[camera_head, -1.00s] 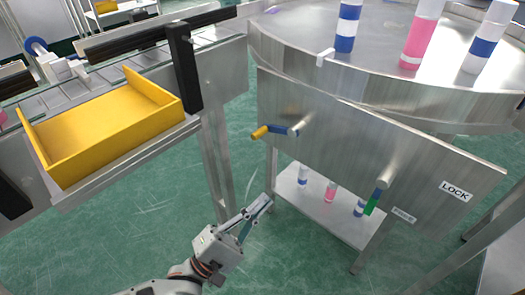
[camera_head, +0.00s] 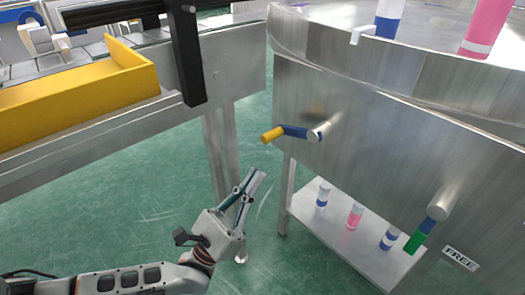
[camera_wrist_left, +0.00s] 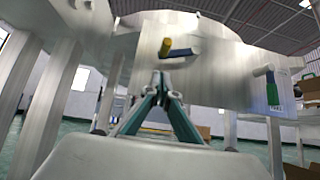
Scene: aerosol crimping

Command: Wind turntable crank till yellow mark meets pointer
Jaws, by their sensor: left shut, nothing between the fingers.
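The crank has a yellow grip (camera_head: 273,135) and a blue arm (camera_head: 295,131) on a metal hub at the left of the turntable's steel front panel (camera_head: 365,135). Its grip points left. It also shows in the left wrist view (camera_wrist_left: 180,53), beyond the fingertips. My left gripper (camera_head: 259,173) is shut and empty, below and slightly left of the yellow grip, apart from it. The round turntable (camera_head: 440,62) is above the panel. A small white bracket, possibly the pointer (camera_head: 361,35), sits at its rim. I see no yellow mark. My right gripper is not in view.
A green-handled lever (camera_head: 415,243) hangs on the panel's right, near a FREE label (camera_head: 460,258). A lower shelf (camera_head: 335,233) holds several bottles. A yellow tray (camera_head: 75,105) and a black post (camera_head: 187,60) stand left. Open floor lies below the crank.

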